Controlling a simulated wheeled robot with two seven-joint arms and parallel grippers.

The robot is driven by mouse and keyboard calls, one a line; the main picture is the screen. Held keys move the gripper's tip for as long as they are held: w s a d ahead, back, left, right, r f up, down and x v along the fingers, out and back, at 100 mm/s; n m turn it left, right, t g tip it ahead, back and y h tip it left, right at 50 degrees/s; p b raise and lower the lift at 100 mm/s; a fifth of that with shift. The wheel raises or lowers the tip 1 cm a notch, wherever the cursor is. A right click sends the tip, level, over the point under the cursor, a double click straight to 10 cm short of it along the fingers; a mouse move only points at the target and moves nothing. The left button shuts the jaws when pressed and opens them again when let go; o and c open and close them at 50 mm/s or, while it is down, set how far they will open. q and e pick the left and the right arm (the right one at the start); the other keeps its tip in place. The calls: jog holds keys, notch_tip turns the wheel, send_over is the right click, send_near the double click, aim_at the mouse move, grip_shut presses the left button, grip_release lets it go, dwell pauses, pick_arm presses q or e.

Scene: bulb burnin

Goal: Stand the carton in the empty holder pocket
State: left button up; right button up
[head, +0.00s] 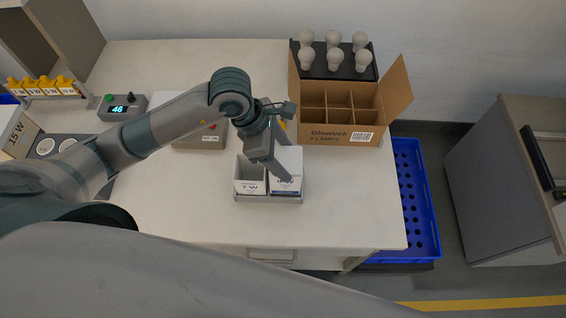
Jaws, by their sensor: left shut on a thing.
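The holder (268,199) is a low grey tray near the front middle of the table. A white open-topped carton (250,187) marked "7 W" stands in its left pocket. My left gripper (285,172) is shut on a white carton with blue print (287,186), upright at the right pocket. The gripper hides part of that carton's top. I cannot tell whether its base rests on the pocket floor. My right gripper is not in view.
An open brown divided box (338,127) stands at the back right, with several bulbs on a dark tray (350,72) behind it. A grey device (200,138) sits left of the holder. A blue crate (415,205) is beside the table. The table front is clear.

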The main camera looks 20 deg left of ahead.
pick_arm(q)
jog(key=shift+f+b, duration=0.85)
jog(key=shift+f, duration=1.1)
jog(key=shift+f, duration=0.1)
jog(key=o, duration=1.4)
